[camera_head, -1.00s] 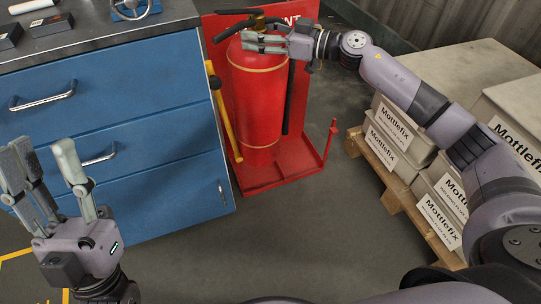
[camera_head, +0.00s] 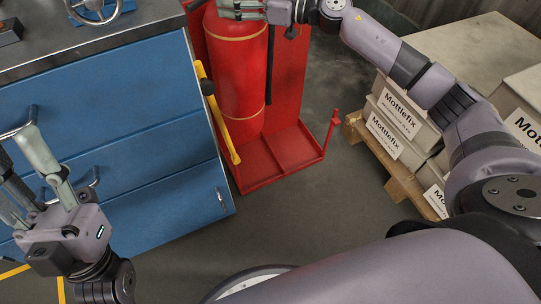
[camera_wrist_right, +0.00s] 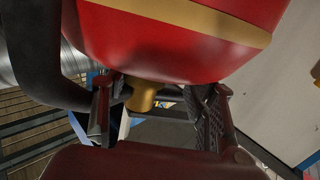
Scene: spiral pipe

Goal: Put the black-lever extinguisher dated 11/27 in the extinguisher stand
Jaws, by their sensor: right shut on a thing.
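The red fire extinguisher (camera_head: 238,75) is upright at the red extinguisher stand (camera_head: 290,150), in front of its back panel. Its bottom shows over the rear of the stand's tray; I cannot tell whether it touches. Its top and lever are cut off in the head view, and no date is readable. My right gripper (camera_head: 240,8) is shut on its neck. In the right wrist view, the brass neck (camera_wrist_right: 143,95) is between the fingers, under the red body (camera_wrist_right: 165,45), beside a black hose (camera_wrist_right: 40,60). My left gripper (camera_head: 17,160) is open and empty before the blue cabinet.
A blue drawer cabinet (camera_head: 120,125) stands left of the stand, with a yellow bar (camera_head: 217,110) between them. A pallet (camera_head: 405,185) with Mottlefix boxes (camera_head: 395,130) is at right. A thin red post (camera_head: 332,130) rises at the tray's right corner. The floor in front is clear.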

